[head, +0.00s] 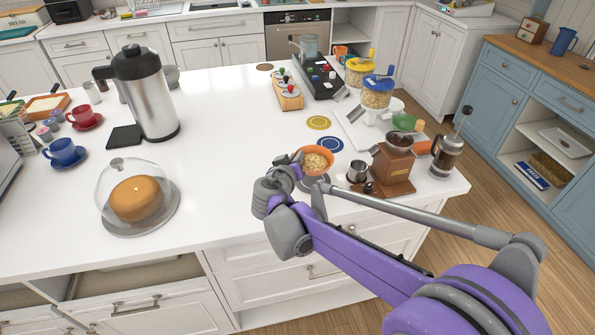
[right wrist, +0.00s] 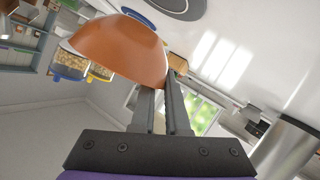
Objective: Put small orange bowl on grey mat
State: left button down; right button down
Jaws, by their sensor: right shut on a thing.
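The small orange bowl (head: 318,153), filled with pale food, is at the near part of the white counter. My right gripper (head: 293,174) is shut on its rim from the near left. In the right wrist view the orange bowl (right wrist: 125,48) shows at the tips of my right gripper (right wrist: 163,80). A grey mat (head: 315,184) shows just below and nearer than the bowl, partly hidden by the bowl and arm. A grey mat with a dark ring (right wrist: 178,6) shows beside the bowl in the wrist view. Whether the bowl touches the counter I cannot tell. My left gripper is not in view.
A blue mat (head: 330,144) and a yellow mat (head: 319,122) lie beyond the bowl. A metal cup (head: 357,171) and wooden grinder (head: 394,165) stand to the right. A domed cake (head: 136,199) is left. The counter's middle is clear.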

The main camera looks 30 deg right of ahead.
jog(key=shift+f, duration=1.9)
jog(key=shift+f+b, duration=0.15)
jog(key=shift+b, duration=0.2)
jog(key=c, duration=0.9)
grip_release()
jog(key=shift+s, duration=0.1)
jog(key=shift+s+a+r, duration=0.15)
jog(key=shift+a+r, duration=0.05)
jog(key=shift+r, duration=0.05)
jog(key=v, duration=1.1)
jog(key=shift+s+a+r+p, duration=0.1)
jog(key=shift+s+p, duration=0.15)
jog(key=shift+p, duration=0.15)
